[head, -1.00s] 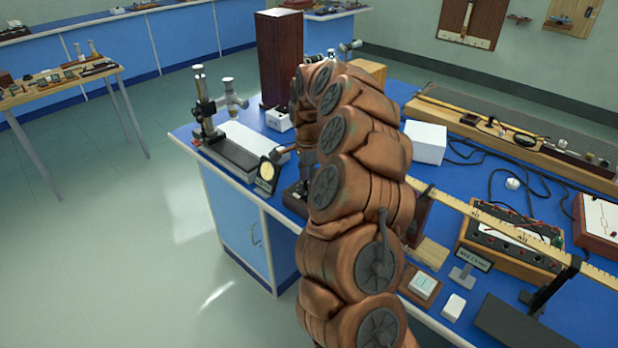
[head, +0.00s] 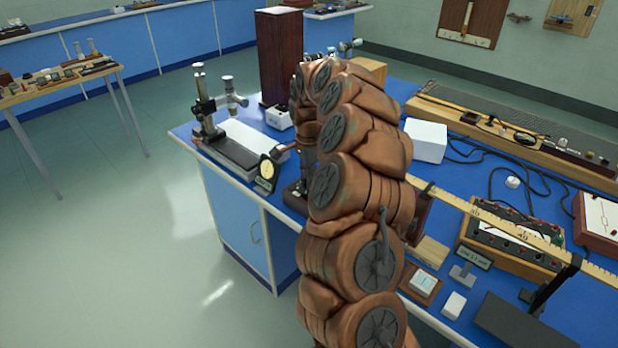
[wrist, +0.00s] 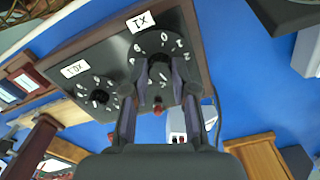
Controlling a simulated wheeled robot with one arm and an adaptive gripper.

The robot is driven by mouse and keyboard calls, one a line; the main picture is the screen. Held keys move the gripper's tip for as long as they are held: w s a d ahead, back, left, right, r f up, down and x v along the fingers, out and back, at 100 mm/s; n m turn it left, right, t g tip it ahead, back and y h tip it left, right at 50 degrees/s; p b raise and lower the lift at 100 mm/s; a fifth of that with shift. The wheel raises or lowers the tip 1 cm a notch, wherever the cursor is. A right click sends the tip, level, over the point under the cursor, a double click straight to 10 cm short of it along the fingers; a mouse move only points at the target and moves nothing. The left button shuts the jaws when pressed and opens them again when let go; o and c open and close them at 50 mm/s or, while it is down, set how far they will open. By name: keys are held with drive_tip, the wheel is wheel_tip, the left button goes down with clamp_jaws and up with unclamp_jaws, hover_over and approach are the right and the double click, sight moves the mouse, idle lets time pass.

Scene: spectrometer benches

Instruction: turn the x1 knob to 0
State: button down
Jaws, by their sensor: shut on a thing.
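In the wrist view a dark resistance box carries two round dials with white numerals. The upper dial bears a white X1 label (wrist: 140,22), and the x1 knob (wrist: 160,66) sits at its centre. My gripper (wrist: 157,75) is shut on this knob, one finger on each side. The fingers cover much of the knob, so I cannot tell which numeral it points to. The numerals 0, 1 and 2 show above and to the right of it. In the head view my arm hides the gripper and the box.
In the wrist view a second, smaller knob (wrist: 100,97) with an X10 label (wrist: 73,69) lies to the left. A red terminal (wrist: 158,108) is close to the fingers. In the head view a white box (head: 426,142) and a long ruler (head: 490,216) stand right of my arm.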

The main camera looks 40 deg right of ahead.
drive_tip(key=n+b, duration=0.2)
drive_tip(key=n, duration=0.1)
drive_tip(key=shift+w+f, duration=0.1)
drive_tip(key=n+b, duration=0.1)
drive_tip(key=n, duration=0.2)
drive_tip(key=shift+n+b, duration=0.4)
drive_tip(key=n+b, duration=0.1)
drive_tip(key=n, duration=0.7)
drive_tip(key=shift+w+r, duration=0.1)
drive_tip(key=shift+r, duration=0.1)
drive_tip(key=n, duration=0.5)
drive_tip(key=shift+a+n, duration=0.1)
drive_tip(key=shift+n, duration=0.2)
drive_tip(key=n+p, duration=0.1)
drive_tip(key=n, duration=0.4)
drive_tip(key=shift+n, duration=0.3)
drive_tip(key=shift+a, duration=0.1)
